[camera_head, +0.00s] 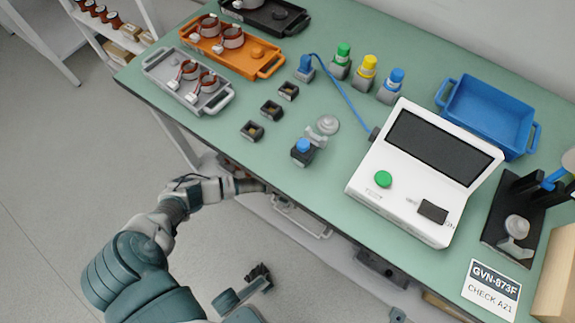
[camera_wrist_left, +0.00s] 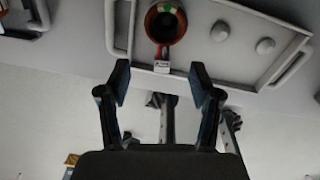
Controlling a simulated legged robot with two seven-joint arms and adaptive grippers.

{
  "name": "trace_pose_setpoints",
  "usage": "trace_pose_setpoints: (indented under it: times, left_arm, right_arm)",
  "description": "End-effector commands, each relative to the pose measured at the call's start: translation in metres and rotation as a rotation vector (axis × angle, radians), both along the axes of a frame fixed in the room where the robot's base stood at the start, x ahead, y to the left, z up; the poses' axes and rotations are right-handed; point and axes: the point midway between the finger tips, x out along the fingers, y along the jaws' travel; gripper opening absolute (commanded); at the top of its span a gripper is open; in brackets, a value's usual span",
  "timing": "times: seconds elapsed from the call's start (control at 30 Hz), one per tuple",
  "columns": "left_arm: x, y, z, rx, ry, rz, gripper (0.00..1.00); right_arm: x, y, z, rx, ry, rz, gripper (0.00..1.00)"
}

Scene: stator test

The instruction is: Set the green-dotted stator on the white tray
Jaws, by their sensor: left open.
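In the left wrist view a red-brown ring-shaped stator (camera_wrist_left: 166,28) with a small green mark on its upper rim and a pale connector stands on a whitish tray (camera_wrist_left: 228,75). My left gripper (camera_wrist_left: 160,80) is open and empty, its fingers just short of the tray's near edge, with the stator straight ahead. In the head view my left arm reaches under the bench edge, and its fingertips are hidden there. A pale tray (camera_head: 300,217) shows partly on the shelf below the bench top. I do not make out my right gripper.
On the green bench stand a grey tray (camera_head: 160,72) and an orange tray (camera_head: 262,70) with stators, a dark tray (camera_head: 262,18), a white tester (camera_head: 400,200) and a blue bin (camera_head: 490,112). The bench edge overhangs my left arm. Another tray edge (camera_wrist_left: 22,33) shows at the wrist view's left.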

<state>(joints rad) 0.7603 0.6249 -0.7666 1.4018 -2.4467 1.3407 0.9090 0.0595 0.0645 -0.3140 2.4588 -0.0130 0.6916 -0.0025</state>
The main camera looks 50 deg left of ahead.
Motion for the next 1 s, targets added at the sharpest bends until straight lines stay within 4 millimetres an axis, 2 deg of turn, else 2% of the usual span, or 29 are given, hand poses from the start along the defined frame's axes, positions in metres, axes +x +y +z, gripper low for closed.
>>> trace_pose_setpoints:
  times: [0.17, 0.5, 0.6, 0.77, 1.0]
  left_arm:
    - [0.001, 0.000, 0.013, -0.001, -0.003, 0.000, 0.64]
    - [0.003, -0.002, 0.086, 0.000, -0.002, -0.001, 0.64]
    - [0.003, -0.003, 0.102, -0.001, -0.003, 0.000, 0.64]
    - [0.003, -0.003, 0.116, -0.001, 0.000, -0.001, 0.64]
    - [0.003, -0.003, 0.119, 0.000, 0.001, 0.000, 0.64]
  right_arm:
    - [0.000, 0.000, 0.000, 0.000, 0.000, 0.000, 0.40]
    - [0.000, 0.000, 0.000, 0.000, 0.000, 0.000, 0.40]
    - [0.000, 0.000, 0.000, 0.000, 0.000, 0.000, 0.40]
    - [0.000, 0.000, 0.000, 0.000, 0.000, 0.000, 0.40]
    - [0.000, 0.000, 0.000, 0.000, 0.000, 0.000, 0.40]
